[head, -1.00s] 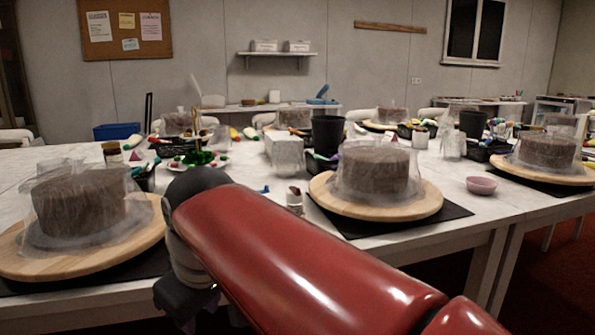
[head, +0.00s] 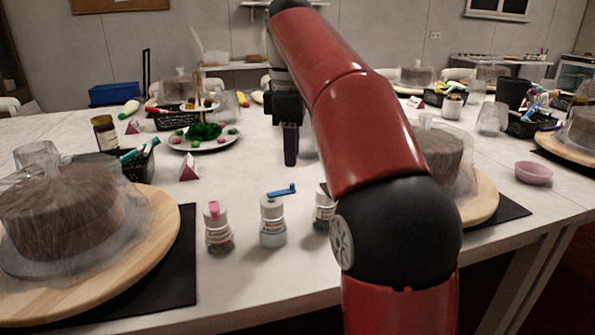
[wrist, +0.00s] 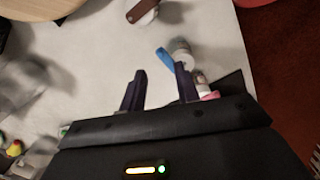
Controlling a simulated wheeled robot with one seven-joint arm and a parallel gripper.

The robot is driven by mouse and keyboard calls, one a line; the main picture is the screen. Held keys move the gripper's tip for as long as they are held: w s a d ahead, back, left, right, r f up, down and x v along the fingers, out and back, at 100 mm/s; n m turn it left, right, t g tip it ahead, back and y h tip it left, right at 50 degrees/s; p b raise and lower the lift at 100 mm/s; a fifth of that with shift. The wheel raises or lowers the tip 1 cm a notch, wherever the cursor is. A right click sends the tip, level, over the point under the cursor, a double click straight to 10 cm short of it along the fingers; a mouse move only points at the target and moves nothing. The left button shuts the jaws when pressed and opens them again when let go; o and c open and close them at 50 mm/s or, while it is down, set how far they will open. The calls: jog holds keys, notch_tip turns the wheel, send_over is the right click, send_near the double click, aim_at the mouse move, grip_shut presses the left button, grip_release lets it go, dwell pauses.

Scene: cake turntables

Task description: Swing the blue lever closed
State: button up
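The blue lever (head: 283,190) sits on top of a small clear jar with a white label (head: 272,225), near the table's front edge. It sticks out past the jar's top toward the right in the head view. The wrist view also shows the blue lever (wrist: 164,57) jutting from its jar (wrist: 181,48). My gripper (head: 291,160) points down above the table, behind the jar in the head view. In the wrist view my gripper's fingers (wrist: 157,82) are apart with nothing between them. The lever lies beyond the fingertips, untouched.
A pink-topped jar (head: 218,230) stands left of the blue one. A third jar (head: 323,208) stands right, partly behind my arm; a brown lever (wrist: 140,10) shows in the wrist view. Covered cakes (head: 60,205) stand on both sides. A plate (head: 203,144) lies behind.

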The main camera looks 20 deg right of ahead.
jog(key=shift+f, duration=3)
grip_shut()
